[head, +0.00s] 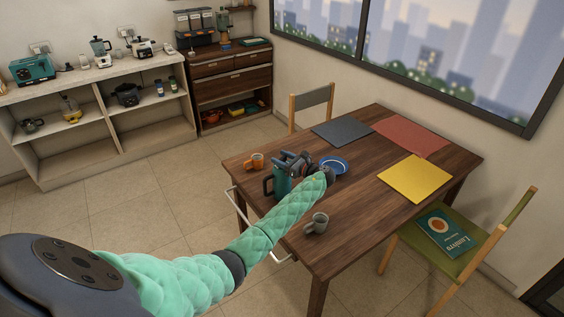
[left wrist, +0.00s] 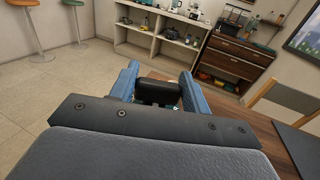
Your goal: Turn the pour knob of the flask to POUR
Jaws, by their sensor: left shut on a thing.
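The teal flask (head: 281,183) stands on the wooden table near its left edge, with a dark handle on its left side. My left gripper (head: 291,160) is at the top of the flask, its arm reaching in over the table. In the left wrist view its two blue fingers (left wrist: 160,82) are closed on a black part, which looks like the pour knob (left wrist: 158,93). A small bit of teal shows below it. Any marking on the knob is hidden, so its setting cannot be read. My right gripper is not in view.
On the table (head: 350,215) are an orange mug (head: 254,161), a blue plate (head: 335,164), a grey mug (head: 316,223), and grey (head: 342,132), red (head: 411,137) and yellow (head: 415,179) mats. A chair (head: 449,240) with a book stands at the right.

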